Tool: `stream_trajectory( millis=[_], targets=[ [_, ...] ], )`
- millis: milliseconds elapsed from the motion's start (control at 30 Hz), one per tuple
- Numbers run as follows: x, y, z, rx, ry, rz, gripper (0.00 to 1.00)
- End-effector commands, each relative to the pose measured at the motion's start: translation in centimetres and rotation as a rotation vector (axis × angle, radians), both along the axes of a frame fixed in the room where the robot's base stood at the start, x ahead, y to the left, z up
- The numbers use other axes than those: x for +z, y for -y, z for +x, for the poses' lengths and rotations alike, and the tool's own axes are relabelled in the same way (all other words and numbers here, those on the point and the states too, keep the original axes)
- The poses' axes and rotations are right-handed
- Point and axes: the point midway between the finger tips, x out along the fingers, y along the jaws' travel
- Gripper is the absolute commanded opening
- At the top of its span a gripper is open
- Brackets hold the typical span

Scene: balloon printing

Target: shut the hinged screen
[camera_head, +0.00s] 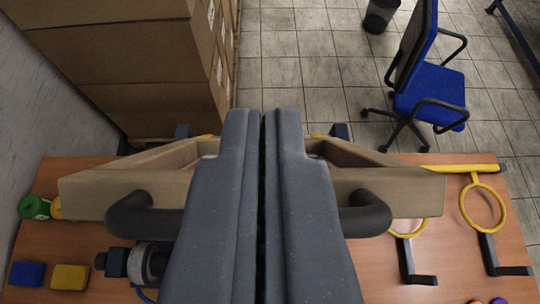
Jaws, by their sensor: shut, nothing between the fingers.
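The hinged screen is a tan wooden frame (410,190) in the middle of the table. Its near bar looks large and close to the camera, so the screen appears tilted up from its far side. Blue parts that look like hinges (340,131) show at that far side. A thick black handle (365,215) on the near bar shows at both sides of my gripper. My gripper (263,115) is shut and empty, extending over the middle of the screen. It hides the handle's middle and much of the frame; I cannot tell whether they touch.
Yellow rings (485,230) with black handles lie at the right of the wooden table (455,260). A green roll (34,207), a blue block (28,274) and a yellow block (70,277) are at left. Stacked cartons (120,60) and a blue chair (435,90) stand beyond.

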Motion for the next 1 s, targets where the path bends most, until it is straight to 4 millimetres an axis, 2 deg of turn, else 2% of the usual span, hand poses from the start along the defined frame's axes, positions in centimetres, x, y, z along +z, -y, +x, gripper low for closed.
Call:
stream_trajectory(
  millis=[200, 500, 1000],
  targets=[
    [-1.3, -0.2, 2.6, 0.001, 0.000, 0.000, 0.00],
    [-3.1, -0.2, 1.0, 0.001, 0.002, 0.001, 0.00],
    [-3.8, -0.1, -0.4, 0.001, 0.002, 0.001, 0.00]
  ],
)
